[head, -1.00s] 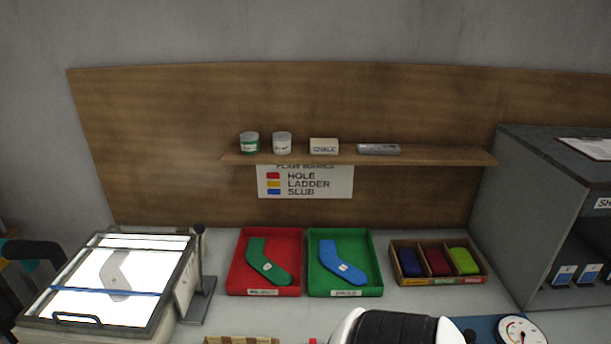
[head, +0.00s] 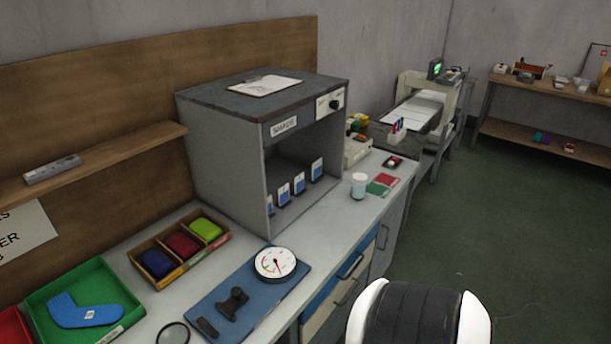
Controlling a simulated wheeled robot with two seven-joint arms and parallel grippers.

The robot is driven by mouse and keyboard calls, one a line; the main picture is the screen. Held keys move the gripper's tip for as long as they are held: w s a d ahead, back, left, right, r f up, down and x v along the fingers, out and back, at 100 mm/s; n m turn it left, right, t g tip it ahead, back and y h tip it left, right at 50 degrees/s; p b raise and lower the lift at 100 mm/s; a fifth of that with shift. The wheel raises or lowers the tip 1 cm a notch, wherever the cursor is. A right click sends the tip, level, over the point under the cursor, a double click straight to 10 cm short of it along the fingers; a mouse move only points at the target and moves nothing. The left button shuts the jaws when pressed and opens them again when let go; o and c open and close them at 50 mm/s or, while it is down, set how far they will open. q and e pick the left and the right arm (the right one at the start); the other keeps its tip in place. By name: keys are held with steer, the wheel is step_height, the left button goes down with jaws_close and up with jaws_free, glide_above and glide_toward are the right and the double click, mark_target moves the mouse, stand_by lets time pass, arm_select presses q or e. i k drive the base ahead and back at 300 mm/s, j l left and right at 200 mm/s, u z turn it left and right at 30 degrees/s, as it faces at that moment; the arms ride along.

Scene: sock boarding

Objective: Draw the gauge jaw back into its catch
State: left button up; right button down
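The gauge is a blue plate (head: 205,305) on the bench, left of centre in the head view. A round white dial (head: 275,263) with a red needle sits at its far right end. A black jaw with an upright knob (head: 234,302) stands on the middle of the plate. A separate low black block (head: 208,327) lies at the plate's near left end, with a gap between it and the jaw. I cannot tell which part is the catch. Neither gripper is in view. A rounded black and white part at the bottom edge is likely mine.
A green tray (head: 45,297) with a blue sock shape (head: 85,311) and a divided wooden box (head: 148,249) of coloured blocks lie left of the gauge. A grey cabinet (head: 222,160) stands behind it. A cup (head: 358,186) and a magnifier ring (head: 173,334) are also on the bench.

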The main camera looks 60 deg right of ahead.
mark_target(239, 298)
steer(key=z, duration=1.3)
steer(key=j+u, duration=0.1)
steer(key=j, duration=0.25)
steer(key=k+j, duration=0.15)
steer(key=j, duration=0.2)
steer(key=u, duration=0.05)
